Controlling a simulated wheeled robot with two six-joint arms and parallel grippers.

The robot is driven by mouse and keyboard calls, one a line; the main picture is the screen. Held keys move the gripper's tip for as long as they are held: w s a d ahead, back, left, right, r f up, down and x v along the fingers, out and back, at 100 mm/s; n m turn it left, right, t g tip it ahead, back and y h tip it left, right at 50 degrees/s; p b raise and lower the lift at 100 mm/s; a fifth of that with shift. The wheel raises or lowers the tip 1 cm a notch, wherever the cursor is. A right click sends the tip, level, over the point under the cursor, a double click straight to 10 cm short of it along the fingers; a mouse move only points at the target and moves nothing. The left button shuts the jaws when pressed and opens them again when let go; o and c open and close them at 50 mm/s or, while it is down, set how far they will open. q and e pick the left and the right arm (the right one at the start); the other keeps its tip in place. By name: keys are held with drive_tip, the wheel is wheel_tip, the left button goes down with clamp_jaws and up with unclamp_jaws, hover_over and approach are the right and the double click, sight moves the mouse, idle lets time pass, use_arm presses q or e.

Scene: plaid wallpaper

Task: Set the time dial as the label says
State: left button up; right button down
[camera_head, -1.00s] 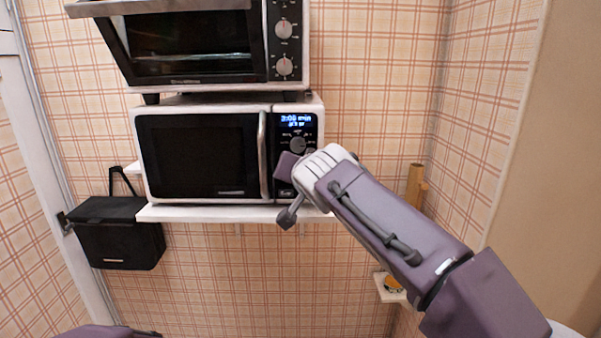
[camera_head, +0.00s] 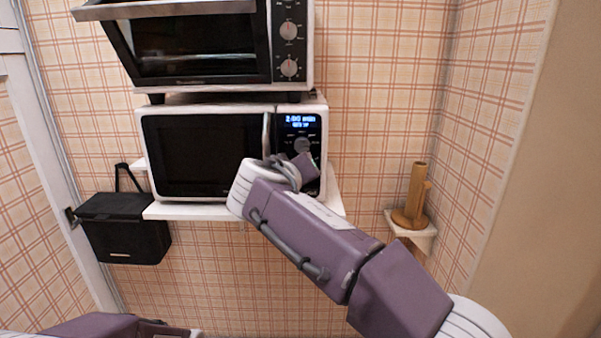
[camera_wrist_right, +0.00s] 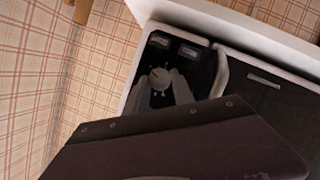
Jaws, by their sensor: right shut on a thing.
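The white microwave (camera_head: 205,103) has a dark control panel at its right with a round grey time dial (camera_head: 303,145) under a lit blue display (camera_head: 299,121). The display's upper line seems to read 2:00 min; the lower line is too blurred to read. In the right wrist view the dial (camera_wrist_right: 160,78) has pale marks around it, and its pointer setting is hard to tell. My right gripper (camera_wrist_right: 161,90) has one pale finger on each side of the dial and is shut on it. The forearm hides the panel's lower part in the head view. My left gripper is out of view.
A toaster oven (camera_head: 305,60) with its door tilted open stands on the microwave. A white shelf (camera_head: 185,211) carries the microwave. A black box (camera_head: 122,235) hangs at left. A wooden stand (camera_head: 416,190) is on a small corner shelf at right.

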drive_tip(key=shift+a+f+n+t+h, duration=0.1)
drive_tip(key=shift+n+t+h, duration=0.1)
drive_tip(key=shift+n+h, duration=0.45)
drive_tip(key=shift+a+f+n+t+h, duration=0.1)
drive_tip(key=shift+n+t+h, duration=0.15)
drive_tip(key=shift+n, duration=0.7)
drive_tip(key=c, duration=1.1)
unclamp_jaws()
drive_tip(key=shift+d, duration=0.1)
drive_tip(key=v, duration=0.9)
